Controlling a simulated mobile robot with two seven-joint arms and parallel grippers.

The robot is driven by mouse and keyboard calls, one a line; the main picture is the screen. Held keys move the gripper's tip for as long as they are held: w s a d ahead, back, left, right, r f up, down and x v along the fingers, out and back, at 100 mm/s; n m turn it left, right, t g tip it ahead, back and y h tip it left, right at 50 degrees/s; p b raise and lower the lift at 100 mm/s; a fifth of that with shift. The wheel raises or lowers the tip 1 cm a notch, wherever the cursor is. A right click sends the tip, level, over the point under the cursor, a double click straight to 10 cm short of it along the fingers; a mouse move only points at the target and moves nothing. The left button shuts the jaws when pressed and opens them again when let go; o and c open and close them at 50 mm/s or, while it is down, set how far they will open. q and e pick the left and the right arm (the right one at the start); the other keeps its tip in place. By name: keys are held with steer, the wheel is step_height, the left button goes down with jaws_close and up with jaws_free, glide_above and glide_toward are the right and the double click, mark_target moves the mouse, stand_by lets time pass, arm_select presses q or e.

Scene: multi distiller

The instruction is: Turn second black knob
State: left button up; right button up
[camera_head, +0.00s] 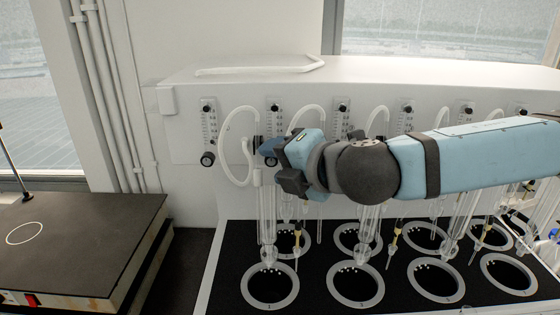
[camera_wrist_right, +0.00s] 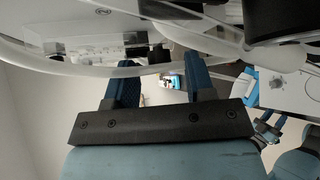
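A row of flow meters is fixed to the white distiller panel (camera_head: 185,130). The first meter (camera_head: 208,120) has a black knob (camera_head: 207,159) at its bottom, in plain view. The second meter (camera_head: 274,118) stands to its right. Its lower end, where its black knob sits, is mostly covered by my right gripper (camera_head: 266,151), which is close in front of the panel. In the wrist view the two blue fingers of my right gripper (camera_wrist_right: 162,85) stand apart with a gap between them. I cannot tell whether they touch the knob.
White tubes (camera_head: 232,125) loop from the panel close to my right gripper. Glass tubes (camera_head: 267,215) hang below it over the black heater top with ringed openings (camera_head: 270,286). A black-topped bench (camera_head: 80,240) stands at the left.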

arm_select(q)
steer(key=shift+f, duration=0.15)
arm_select(e)
steer(key=shift+d, duration=0.1)
arm_select(q)
steer(key=shift+f, duration=0.15)
arm_select(e)
steer(key=shift+s+d+r, duration=0.1)
steer(key=shift+s+d, duration=0.15)
steer(key=shift+s, duration=0.05)
arm_select(q)
steer(key=shift+s+d+f+b, duration=0.1)
steer(key=shift+d+f+b, duration=0.05)
steer(key=shift+f+b, duration=0.5)
steer(key=shift+r, duration=0.15)
arm_select(e)
steer(key=v, duration=1.3)
steer(key=shift+a, duration=0.1)
